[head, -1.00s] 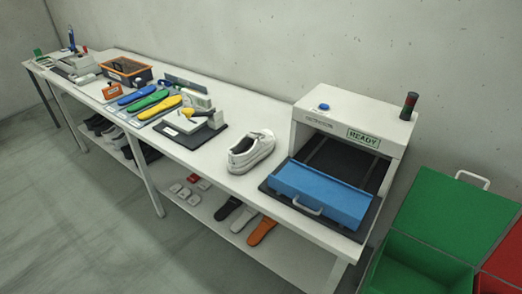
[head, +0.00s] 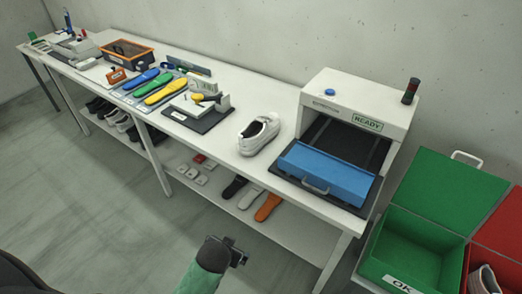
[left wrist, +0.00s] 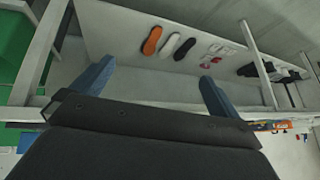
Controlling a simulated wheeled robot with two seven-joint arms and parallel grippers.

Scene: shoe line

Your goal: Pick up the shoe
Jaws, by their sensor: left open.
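The white shoe (head: 259,136) stands upright on the white table (head: 226,160), just left of the blue-flapped machine in the head view. My left gripper (head: 238,256), on a green-sleeved arm, is low in front of the table, well apart from the shoe. In the left wrist view its two blue fingers (left wrist: 155,84) are spread wide with nothing between them. The shoe does not show in that view. My right gripper is not in view.
The machine (head: 362,110) marked READY has its blue flap (head: 326,172) at the front. Green (head: 410,245) and red (head: 507,232) bins stand right; the red one holds a shoe (head: 484,280). Insoles (head: 267,207) lie on the lower shelf. A fixture (head: 203,112) stands left of the shoe.

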